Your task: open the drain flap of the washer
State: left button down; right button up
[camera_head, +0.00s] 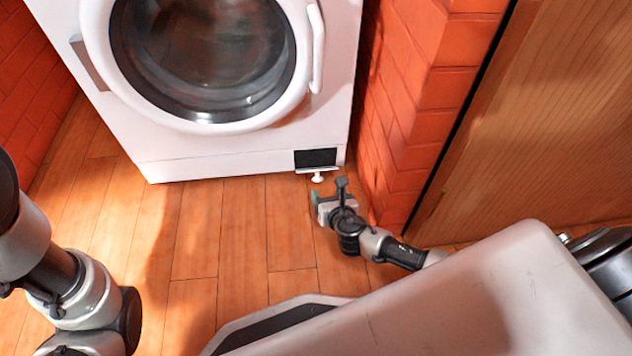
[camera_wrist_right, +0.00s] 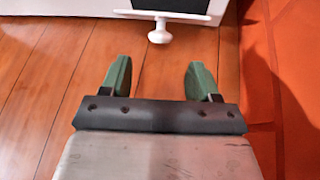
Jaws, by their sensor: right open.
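The white washer (camera_head: 225,165) stands against the back. At its lower right front is a dark rectangular recess (camera_head: 315,158). The white drain flap (camera_head: 318,170) sticks out along the lower edge of this recess, seen nearly edge-on, so it looks folded down. Its white knob (camera_head: 317,179) points away from the washer. The flap (camera_wrist_right: 165,16) and knob (camera_wrist_right: 159,34) also show at the top of the right wrist view. My right gripper (camera_head: 328,191) is open and empty, just in front of the knob and apart from it. Its green-padded fingers (camera_wrist_right: 158,70) stand either side of the knob's line.
An orange brick wall (camera_head: 408,130) rises close to the right of the gripper and washer. A wooden panel (camera_head: 540,130) stands farther right. The plank floor (camera_head: 240,230) in front of the washer is clear. The round door (camera_head: 205,55) looks shut.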

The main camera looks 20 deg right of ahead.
aim_at(319, 181)
jog(key=b+x, duration=0.1)
jog(key=x, duration=0.2)
jog(key=b+x, duration=0.2)
jog(key=x, duration=0.1)
jog(key=shift+f, duration=0.3)
jog(key=shift+w+b, duration=0.45)
jog(key=shift+w, duration=0.1)
grip_shut()
jog(key=shift+s+d+f, duration=0.1)
jog(key=shift+s+f, duration=0.05)
jog(key=shift+f, duration=0.15)
